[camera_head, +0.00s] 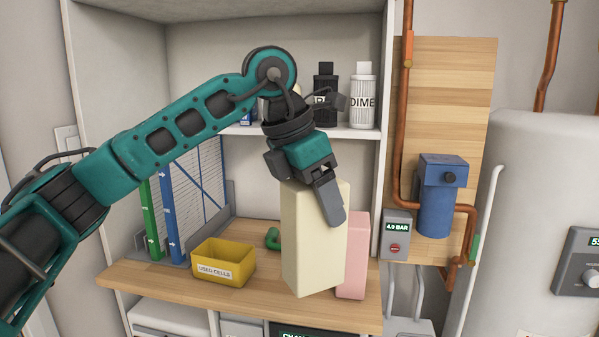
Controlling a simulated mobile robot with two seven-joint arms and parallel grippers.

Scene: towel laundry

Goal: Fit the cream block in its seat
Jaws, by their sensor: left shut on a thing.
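The cream block (307,250) is a tall, upright, slightly tilted box in front of the shelf unit. My left gripper (328,203) comes down on it from above and is shut on its upper part. One dark finger lies across the near face; the other finger is hidden behind the block. I cannot tell whether the block's base touches the wooden worktop (150,276). No seat for the block can be made out. A pink block (354,257) stands just right of the cream block, partly hidden by it. My right gripper is not in view.
A yellow bin (224,263) labelled "USED CELLS" stands left of the cream block. A green object (273,239) sits behind, partly hidden. Blue (172,220) and green (151,222) upright strips stand at left. Bottles (362,102) stand on the shelf above. A gauge box (396,233) and pipes are at right.

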